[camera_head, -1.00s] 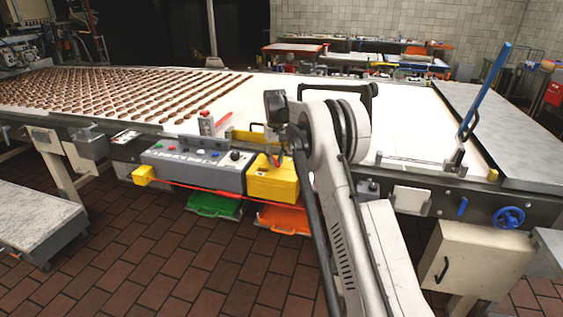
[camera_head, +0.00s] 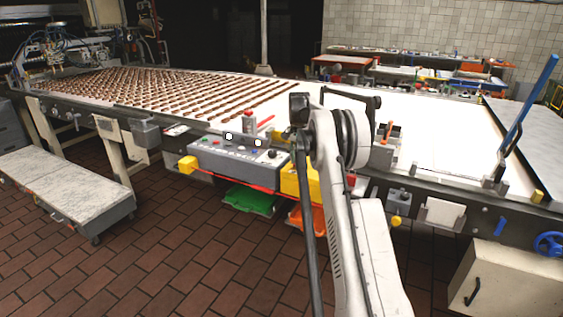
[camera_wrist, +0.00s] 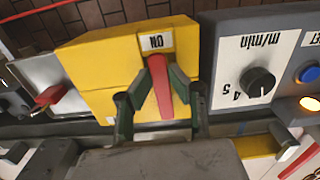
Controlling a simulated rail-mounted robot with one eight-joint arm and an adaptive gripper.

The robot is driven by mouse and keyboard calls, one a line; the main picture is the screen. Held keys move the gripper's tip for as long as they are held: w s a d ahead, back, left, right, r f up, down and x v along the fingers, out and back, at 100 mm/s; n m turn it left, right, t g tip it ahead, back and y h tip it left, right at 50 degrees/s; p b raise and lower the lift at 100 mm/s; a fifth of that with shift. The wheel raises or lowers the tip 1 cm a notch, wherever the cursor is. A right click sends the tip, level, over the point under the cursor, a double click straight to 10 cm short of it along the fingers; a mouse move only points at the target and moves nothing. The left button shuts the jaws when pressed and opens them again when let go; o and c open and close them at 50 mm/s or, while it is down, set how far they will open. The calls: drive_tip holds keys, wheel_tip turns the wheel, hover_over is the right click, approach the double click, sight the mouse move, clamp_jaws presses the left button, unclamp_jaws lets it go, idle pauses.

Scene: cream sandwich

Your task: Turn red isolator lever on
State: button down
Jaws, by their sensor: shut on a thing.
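The red isolator lever (camera_wrist: 162,92) sits on the front of a yellow box (camera_wrist: 102,68) in the wrist view. One end of it lies close to a white label reading "ON" (camera_wrist: 155,41), which appears upside down. My gripper (camera_wrist: 161,80) is shut on the lever, with one dark finger on each side of it. In the head view the yellow box (camera_head: 289,183) is partly covered by my arm. The lever and my gripper are hidden there.
A grey control panel (camera_head: 236,158) with buttons and a knob adjoins the yellow box; its black dial (camera_wrist: 257,82) shows in the wrist view. A smaller red handle (camera_wrist: 52,95) is on the other side. Green (camera_head: 250,200) and orange crates lie below.

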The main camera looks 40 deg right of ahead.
sight(297, 162)
drive_tip(key=shift+w, duration=0.1)
idle(0.4)
drive_tip(key=c, duration=1.6)
unclamp_jaws()
drive_tip(key=shift+a, duration=0.1)
drive_tip(key=shift+r, duration=0.1)
wheel_tip(297, 162, up, 12)
drive_tip(key=shift+f, duration=0.1)
